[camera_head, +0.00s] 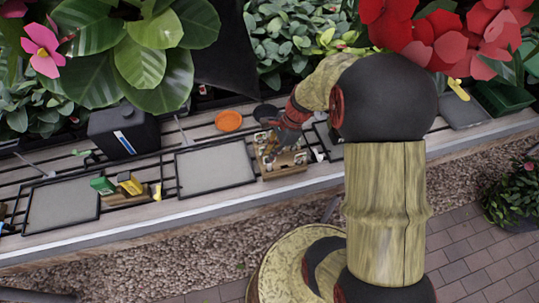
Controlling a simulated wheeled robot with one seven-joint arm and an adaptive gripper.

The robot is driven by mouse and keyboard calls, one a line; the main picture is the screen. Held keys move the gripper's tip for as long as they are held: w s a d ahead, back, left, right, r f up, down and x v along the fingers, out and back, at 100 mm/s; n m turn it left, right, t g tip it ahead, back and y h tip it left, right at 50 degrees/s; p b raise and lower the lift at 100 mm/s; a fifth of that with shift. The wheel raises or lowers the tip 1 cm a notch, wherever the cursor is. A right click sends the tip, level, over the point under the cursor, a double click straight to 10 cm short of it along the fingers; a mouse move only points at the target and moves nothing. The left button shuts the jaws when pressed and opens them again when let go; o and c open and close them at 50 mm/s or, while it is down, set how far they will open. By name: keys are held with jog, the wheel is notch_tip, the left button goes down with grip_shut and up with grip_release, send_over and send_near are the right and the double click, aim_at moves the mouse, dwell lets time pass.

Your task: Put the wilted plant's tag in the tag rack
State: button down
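My gripper (277,143) is over a small wooden box (285,172) near the middle of the bench. Several small pale pieces show in the box, too small to identify. The arm comes in from the right, and the fingertips are too small and dark to tell whether they hold anything. I cannot single out the wilted plant or its tag. To the left, a low wooden holder (124,201) bears a green piece (102,186) and a yellow piece (130,185). I cannot tell which of the two wooden things is the tag rack.
Grey trays lie on the slatted bench (150,217), one mid-left (215,168) and one far left (62,204). An orange dish (229,121) and a black box (124,131) stand behind. Large leaves and a pink flower (43,48) overhang upper left; red flowers (440,35) hang upper right.

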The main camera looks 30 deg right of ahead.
jog(key=shift+f, duration=0.1)
jog(key=shift+f+b, duration=0.7)
jog(key=shift+f, duration=1)
jog(key=c, duration=2)
grip_release()
jog(key=shift+o, duration=0.2)
jog(key=shift+r, duration=0.1)
